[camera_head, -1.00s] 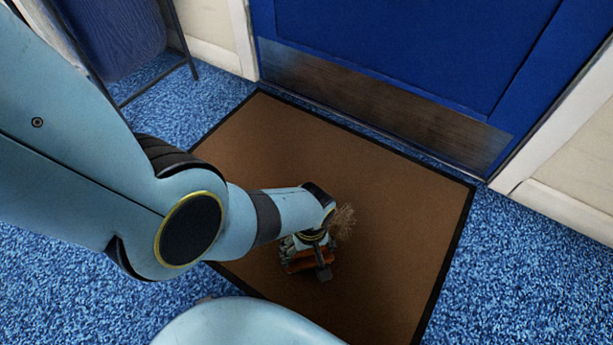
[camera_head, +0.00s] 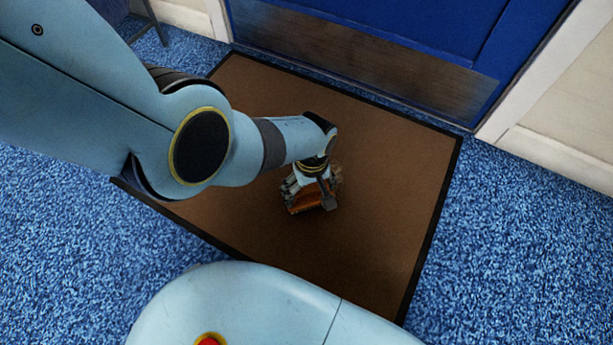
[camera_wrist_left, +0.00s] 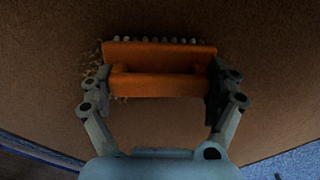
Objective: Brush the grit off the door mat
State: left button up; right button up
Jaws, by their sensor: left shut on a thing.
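The brown door mat (camera_head: 390,180) with a black border lies on the floor in front of the door. My left gripper (camera_head: 314,192) is over the middle of the mat, shut on an orange brush (camera_head: 304,203). In the left wrist view the brush (camera_wrist_left: 160,56) sits crosswise between the fingers (camera_wrist_left: 160,84), with a row of pale bristle tufts along its far edge. It is low at the mat; contact is hard to tell. Tan grit (camera_wrist_left: 91,66) shows beside the brush's left end, and some (camera_head: 338,173) shows behind the gripper in the head view. The right gripper is not in view.
A blue door (camera_head: 400,45) with a metal kick plate (camera_head: 360,62) stands at the mat's far edge, with a white frame (camera_head: 520,75) at right. Blue carpet (camera_head: 520,240) is clear to the right. Dark metal legs (camera_head: 155,22) stand at the upper left.

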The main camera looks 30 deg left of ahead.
pick_arm(q)
jog(key=shift+w+f+b, duration=0.1)
jog(key=shift+w+b, duration=0.25)
jog(key=shift+w, duration=1.15)
jog(key=shift+w+d+f+b, duration=0.1)
jog(key=shift+w+f+b, duration=0.05)
jog(key=shift+w+b, duration=1.05)
jog(key=shift+w, duration=0.5)
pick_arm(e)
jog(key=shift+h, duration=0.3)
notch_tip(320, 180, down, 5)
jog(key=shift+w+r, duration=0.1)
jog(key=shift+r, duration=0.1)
pick_arm(q)
jog(key=shift+r, duration=0.2)
